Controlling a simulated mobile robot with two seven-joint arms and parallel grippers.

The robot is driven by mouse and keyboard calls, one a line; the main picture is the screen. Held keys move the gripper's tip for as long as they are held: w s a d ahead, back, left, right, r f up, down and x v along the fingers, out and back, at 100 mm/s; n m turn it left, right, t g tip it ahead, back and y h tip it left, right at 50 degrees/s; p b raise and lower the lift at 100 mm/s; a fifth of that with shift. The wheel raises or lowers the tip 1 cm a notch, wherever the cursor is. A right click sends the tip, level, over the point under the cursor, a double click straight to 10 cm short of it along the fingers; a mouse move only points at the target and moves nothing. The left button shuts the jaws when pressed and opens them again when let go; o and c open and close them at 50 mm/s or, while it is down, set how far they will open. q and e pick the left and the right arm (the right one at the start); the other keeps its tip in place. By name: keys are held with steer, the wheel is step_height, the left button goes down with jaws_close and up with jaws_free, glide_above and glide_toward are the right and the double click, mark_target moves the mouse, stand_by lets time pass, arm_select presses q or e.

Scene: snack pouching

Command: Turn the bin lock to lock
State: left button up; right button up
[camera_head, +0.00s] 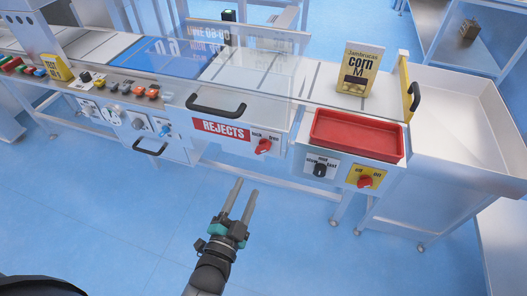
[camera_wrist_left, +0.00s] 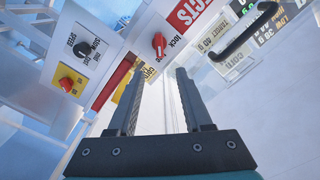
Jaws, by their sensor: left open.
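The bin lock is a red knob (camera_head: 264,146) on the front of the reject bin, just right of the red "REJECTS" sign (camera_head: 222,130). The words "lock" and "free" stand above it at its left and right. I cannot tell for sure which word the knob points to. In the left wrist view the knob (camera_wrist_left: 158,43) shows ahead of the fingertips, beside the word "lock". My left gripper (camera_head: 245,187) is open and empty, below and in front of the knob, apart from it. It also shows in the left wrist view (camera_wrist_left: 160,68). My right gripper is not in view.
A black bin handle (camera_head: 216,110) juts out left of and above the lock. Right of it are a black speed knob (camera_head: 320,170), a red on/off knob (camera_head: 365,181) and a red tray (camera_head: 352,143). A corn box (camera_head: 357,70) stands on the conveyor. The floor in front is clear.

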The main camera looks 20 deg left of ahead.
mark_target(263, 151)
arm_select(q)
steer(key=w+b, duration=0.1)
steer(key=w, duration=0.5)
steer(key=w+b, duration=0.1)
steer(key=w, duration=0.5)
steer(key=shift+w+d, duration=0.2)
steer(key=shift+w, duration=0.2)
steer(key=shift+w+b, duration=0.35)
steer(key=shift+w, duration=0.15)
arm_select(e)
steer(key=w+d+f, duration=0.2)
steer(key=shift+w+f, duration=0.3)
arm_select(q)
steer(key=shift+c, duration=0.2)
steer(key=c, duration=0.7)
jaws_close()
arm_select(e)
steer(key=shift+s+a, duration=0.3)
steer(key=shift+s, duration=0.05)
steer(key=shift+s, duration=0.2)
